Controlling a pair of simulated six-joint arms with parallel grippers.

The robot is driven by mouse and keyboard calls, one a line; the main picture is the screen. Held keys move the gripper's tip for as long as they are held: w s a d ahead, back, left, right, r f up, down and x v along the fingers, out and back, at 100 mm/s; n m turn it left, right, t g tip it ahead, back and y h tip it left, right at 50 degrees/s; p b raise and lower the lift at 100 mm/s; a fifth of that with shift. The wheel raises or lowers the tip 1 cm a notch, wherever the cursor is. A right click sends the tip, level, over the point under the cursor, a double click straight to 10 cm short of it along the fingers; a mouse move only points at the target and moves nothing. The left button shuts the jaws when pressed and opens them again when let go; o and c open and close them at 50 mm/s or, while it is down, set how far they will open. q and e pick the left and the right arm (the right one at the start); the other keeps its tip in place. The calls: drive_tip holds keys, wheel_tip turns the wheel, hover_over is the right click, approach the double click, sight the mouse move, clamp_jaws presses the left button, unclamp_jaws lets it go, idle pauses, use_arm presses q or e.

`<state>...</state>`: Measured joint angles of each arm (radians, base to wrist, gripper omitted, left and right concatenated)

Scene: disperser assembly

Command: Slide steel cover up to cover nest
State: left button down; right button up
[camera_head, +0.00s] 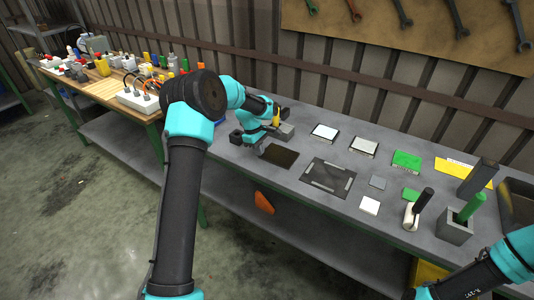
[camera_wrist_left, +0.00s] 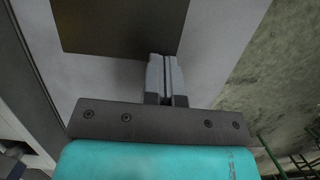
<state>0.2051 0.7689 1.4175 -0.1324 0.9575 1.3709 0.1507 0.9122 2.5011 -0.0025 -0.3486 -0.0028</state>
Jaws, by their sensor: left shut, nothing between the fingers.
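A dark brown rectangular panel (camera_head: 281,156) lies flat on the grey bench. Its corner also fills the top of the left wrist view (camera_wrist_left: 115,25). I cannot tell whether it is the nest or the steel cover over it. My left gripper (camera_head: 262,148) is at the panel's left end. In the left wrist view its two fingers (camera_wrist_left: 166,58) are shut together and empty, with their tips at the panel's edge; touching or just above, I cannot tell. A grey block (camera_head: 284,132) sits just behind the gripper. My right arm shows at lower right, its gripper out of view.
A dark plate with pale strips (camera_head: 328,178) lies to the right. White, green and yellow pieces, a black-handled tool (camera_head: 423,202) and a grey holder with a green handle (camera_head: 455,228) stand farther right. The bench's front edge is close to the gripper.

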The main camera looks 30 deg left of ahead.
use_arm(q)
drive_tip(key=v, duration=1)
drive_tip(key=shift+d, duration=0.15)
approach(250, 152)
drive_tip(key=d+v, duration=0.1)
drive_tip(key=v, duration=0.2)
drive_tip(key=shift+w+a+r, duration=0.1)
drive_tip(key=shift+w+a, duration=0.1)
drive_tip(key=shift+a, duration=0.4)
drive_tip(key=x, duration=0.9)
drive_tip(key=shift+s+d, duration=0.1)
drive_tip(key=d, duration=0.1)
drive_tip(key=d+f, duration=0.1)
drive_tip(key=d, duration=0.1)
drive_tip(key=shift+s, duration=0.1)
drive_tip(key=shift+s+d, duration=0.1)
drive_tip(key=shift+d, duration=0.45)
